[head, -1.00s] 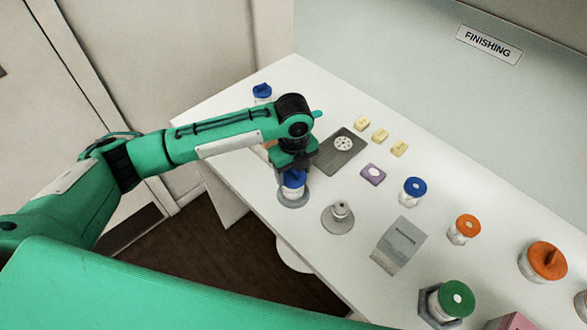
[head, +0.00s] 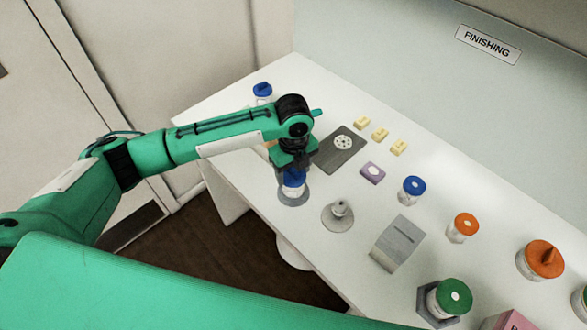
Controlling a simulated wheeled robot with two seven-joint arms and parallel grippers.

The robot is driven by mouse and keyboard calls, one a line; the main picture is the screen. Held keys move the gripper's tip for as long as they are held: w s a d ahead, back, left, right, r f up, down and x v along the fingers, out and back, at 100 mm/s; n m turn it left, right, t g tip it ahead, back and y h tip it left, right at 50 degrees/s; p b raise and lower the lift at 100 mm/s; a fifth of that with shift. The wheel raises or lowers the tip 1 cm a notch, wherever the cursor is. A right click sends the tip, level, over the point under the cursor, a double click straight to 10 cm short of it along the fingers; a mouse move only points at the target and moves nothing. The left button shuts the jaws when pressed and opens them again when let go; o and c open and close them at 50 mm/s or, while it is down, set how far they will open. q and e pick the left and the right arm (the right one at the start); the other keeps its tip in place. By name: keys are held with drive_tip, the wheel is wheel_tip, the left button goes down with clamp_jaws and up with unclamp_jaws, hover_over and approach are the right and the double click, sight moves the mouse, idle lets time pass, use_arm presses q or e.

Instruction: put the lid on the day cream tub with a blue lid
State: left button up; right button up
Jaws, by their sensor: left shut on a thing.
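A tub with a blue lid (head: 293,179) stands upright on a round grey base (head: 293,198) near the front edge of the table. My left gripper (head: 291,166) is directly above it, pointing down, shut on the blue lid. The lid sits at the top of the tub; the gripper partly covers it, so I cannot tell whether it is seated fully. Other blue-lidded jars stand at the far left corner (head: 262,92) and right of the middle (head: 412,189). My right gripper is not in view.
A dark plate with a white disc (head: 341,150), a purple block (head: 372,173) and several yellow blocks (head: 380,134) lie behind. A grey stand (head: 338,215), a grey slotted box (head: 398,243), and orange-lidded (head: 463,227) and green-lidded jars (head: 450,298) are to the right.

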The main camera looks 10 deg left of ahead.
use_arm(q)
drive_tip(key=shift+p, duration=0.45)
idle(0.8)
drive_tip(key=shift+f+p, duration=0.45)
drive_tip(key=shift+p, duration=0.15)
idle(0.7)
drive_tip(key=shift+f+p, duration=0.1)
drive_tip(key=shift+p, duration=0.2)
idle(0.3)
drive_tip(key=o, duration=1.3)
